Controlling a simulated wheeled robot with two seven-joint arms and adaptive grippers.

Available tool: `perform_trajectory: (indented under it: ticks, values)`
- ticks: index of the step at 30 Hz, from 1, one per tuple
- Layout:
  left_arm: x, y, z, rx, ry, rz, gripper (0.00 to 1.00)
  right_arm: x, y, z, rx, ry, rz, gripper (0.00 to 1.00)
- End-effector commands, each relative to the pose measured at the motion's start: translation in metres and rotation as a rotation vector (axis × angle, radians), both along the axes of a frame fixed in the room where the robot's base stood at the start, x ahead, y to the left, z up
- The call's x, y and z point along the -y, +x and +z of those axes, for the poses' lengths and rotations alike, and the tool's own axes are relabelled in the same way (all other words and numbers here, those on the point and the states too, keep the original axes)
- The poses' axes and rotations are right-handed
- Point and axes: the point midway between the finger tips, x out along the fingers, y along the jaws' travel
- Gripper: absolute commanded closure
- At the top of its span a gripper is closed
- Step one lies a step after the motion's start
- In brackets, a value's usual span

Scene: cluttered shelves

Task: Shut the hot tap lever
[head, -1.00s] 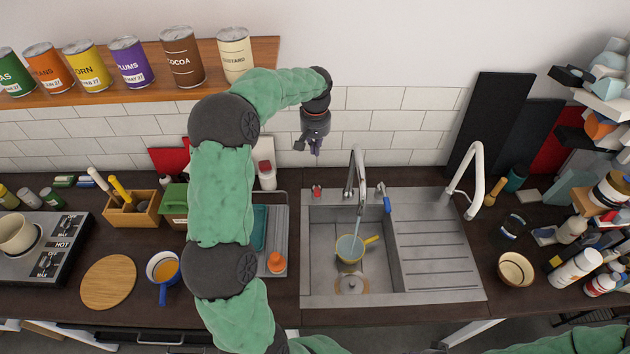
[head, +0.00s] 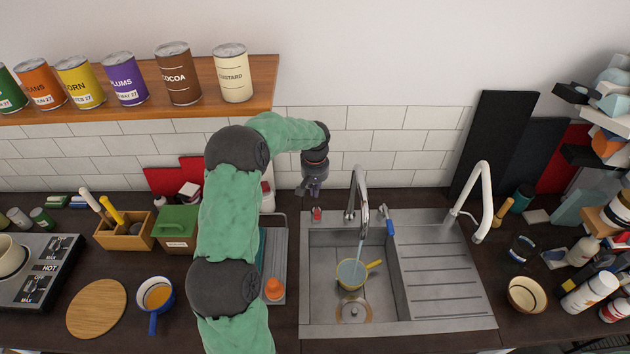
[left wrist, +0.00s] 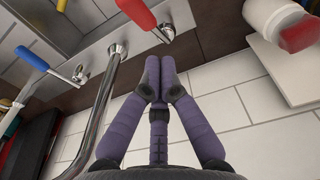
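The red hot tap lever (head: 316,214) stands at the back left of the steel sink (head: 420,320). It also shows at the top of the left wrist view (left wrist: 138,13). The blue lever (head: 389,222) is right of the curved chrome spout (head: 362,195). Water runs from the spout into a yellow pan (head: 351,273) in the basin. My left gripper (head: 312,192) is above and just behind the red lever, apart from it. Its fingertips (left wrist: 160,78) are together and empty in the left wrist view. My right gripper is out of view.
A white curved spout (head: 482,195) stands right of the sink. A white bottle with a red cap (left wrist: 290,28) is close beside the gripper in the left wrist view. The tiled wall (head: 370,150) is right behind. A shelf of cans (head: 150,108) hangs at upper left.

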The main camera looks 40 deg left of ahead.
Motion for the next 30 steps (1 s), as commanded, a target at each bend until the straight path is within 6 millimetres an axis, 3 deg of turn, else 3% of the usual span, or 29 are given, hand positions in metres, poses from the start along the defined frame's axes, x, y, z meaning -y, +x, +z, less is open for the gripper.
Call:
perform_trajectory:
  ticks: [3, 10, 30]
  values:
    - [0.004, -0.005, -0.019, -0.004, 0.0, -0.002, 1.0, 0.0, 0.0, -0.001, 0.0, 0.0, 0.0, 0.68]
    - [0.012, -0.014, -0.038, -0.001, 0.001, -0.001, 1.0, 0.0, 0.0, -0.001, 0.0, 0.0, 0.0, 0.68]
    - [0.014, -0.016, -0.044, 0.011, 0.009, -0.001, 1.0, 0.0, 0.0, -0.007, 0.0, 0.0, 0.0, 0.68]
